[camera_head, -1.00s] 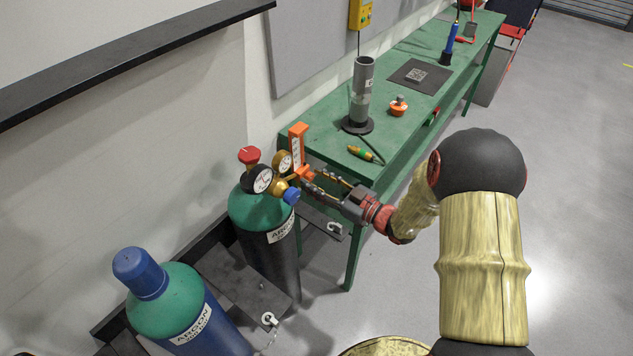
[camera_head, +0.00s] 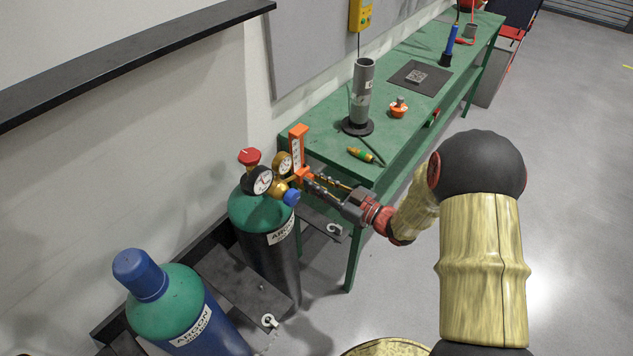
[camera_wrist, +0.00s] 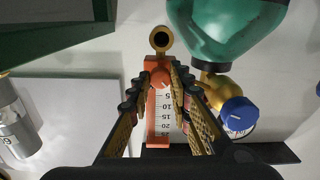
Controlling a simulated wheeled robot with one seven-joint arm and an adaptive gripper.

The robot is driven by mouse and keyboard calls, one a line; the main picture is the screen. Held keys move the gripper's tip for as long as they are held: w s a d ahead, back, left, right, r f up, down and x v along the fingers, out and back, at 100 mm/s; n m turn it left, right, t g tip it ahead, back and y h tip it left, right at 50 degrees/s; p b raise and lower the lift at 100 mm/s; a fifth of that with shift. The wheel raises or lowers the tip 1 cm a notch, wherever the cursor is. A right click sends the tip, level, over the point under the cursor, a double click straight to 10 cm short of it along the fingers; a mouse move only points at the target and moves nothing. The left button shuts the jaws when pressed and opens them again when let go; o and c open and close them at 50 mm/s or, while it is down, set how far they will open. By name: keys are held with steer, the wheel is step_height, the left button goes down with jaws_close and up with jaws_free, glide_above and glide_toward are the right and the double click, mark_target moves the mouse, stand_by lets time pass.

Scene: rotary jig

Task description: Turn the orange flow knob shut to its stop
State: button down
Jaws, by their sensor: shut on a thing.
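The orange flow knob (camera_wrist: 160,78) sits at the end of the orange flowmeter (camera_wrist: 160,125), which has a white numbered scale in the wrist view. My gripper (camera_wrist: 161,82) has its two fingertips on either side of the knob and is shut on it. In the head view the flowmeter (camera_head: 297,147) stands upright beside the gauges, and my gripper (camera_head: 309,181) reaches its lower end from the right. The fingertips mostly hide the knob there. A pale mark shows on the knob's face, but its exact angle is hard to read.
The regulator's blue knob (camera_wrist: 238,113) is close to the right finger. Its red knob (camera_head: 249,156) and dial gauge (camera_head: 261,180) are left of the flowmeter, above a green-topped argon cylinder (camera_head: 262,214). The green workbench (camera_head: 325,150) is just behind my gripper.

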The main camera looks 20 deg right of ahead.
steer(key=shift+r+m+p, duration=0.1)
steer(key=shift+m+p, duration=0.3)
steer(key=shift+p, duration=0.2)
steer(key=m+p, duration=0.7)
steer(key=p, duration=0.1)
steer(key=shift+m, duration=0.3)
steer(key=c, duration=1.7)
jaws_free()
steer(key=shift+c, duration=0.2)
steer(key=shift+o, duration=0.6)
steer(key=shift+d, duration=0.1)
steer(key=v, duration=1.2)
